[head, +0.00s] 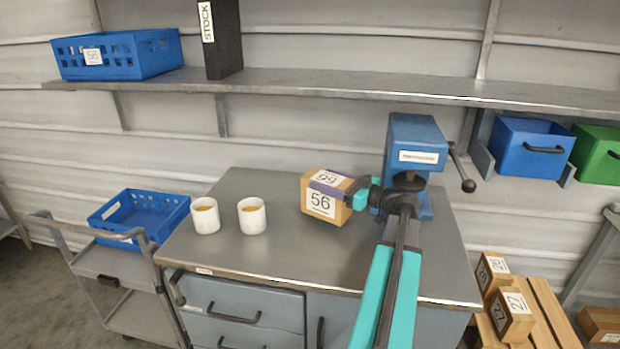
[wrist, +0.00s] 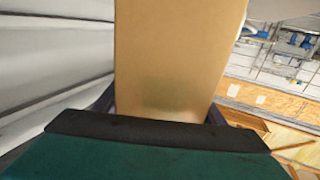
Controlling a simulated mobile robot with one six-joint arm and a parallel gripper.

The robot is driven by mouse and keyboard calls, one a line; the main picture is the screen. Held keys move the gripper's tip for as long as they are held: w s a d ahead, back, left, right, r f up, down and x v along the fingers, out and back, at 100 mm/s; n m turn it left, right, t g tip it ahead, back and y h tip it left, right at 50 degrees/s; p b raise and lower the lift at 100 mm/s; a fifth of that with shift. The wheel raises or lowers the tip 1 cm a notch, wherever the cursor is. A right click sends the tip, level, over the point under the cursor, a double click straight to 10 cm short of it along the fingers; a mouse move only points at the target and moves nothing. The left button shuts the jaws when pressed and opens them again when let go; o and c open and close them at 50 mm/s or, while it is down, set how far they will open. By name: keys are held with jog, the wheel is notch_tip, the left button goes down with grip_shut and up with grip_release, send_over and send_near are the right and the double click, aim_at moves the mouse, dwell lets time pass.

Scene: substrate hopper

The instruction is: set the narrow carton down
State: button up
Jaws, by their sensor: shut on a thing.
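The narrow carton (head: 318,204) is a brown box with white labels reading 56 and 99. My gripper (head: 338,190) is shut on it from the right, with a purple finger across its top. The carton is over the middle of the grey worktop (head: 270,272), left of the blue machine; I cannot tell whether its underside touches the worktop. In the wrist view the plain brown carton (wrist: 178,60) fills the middle between the two dark fingers, and its far end is out of frame.
Two white cups (head: 205,216) (head: 252,216) with orange contents stand on the worktop left of the carton. A blue machine (head: 414,145) with a side lever stands at the back right. The front middle of the worktop is clear. A metal shelf (head: 330,87) runs above.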

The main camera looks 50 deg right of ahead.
jog(key=w+d+p, duration=0.2)
jog(key=w+d, duration=0.2)
jog(key=w, duration=0.6)
jog(key=shift+d+f+p, duration=0.2)
jog(key=shift+f+p, duration=0.2)
jog(key=shift+f, duration=0.05)
jog(key=shift+w+f, duration=0.1)
jog(key=shift+f, duration=0.05)
notch_tip(320, 180, down, 3)
jog(key=shift+f+p, duration=0.1)
jog(key=shift+p, duration=0.65)
jog(key=shift+f, duration=0.15)
jog(key=o, duration=2)
jog(key=shift+c, duration=0.2)
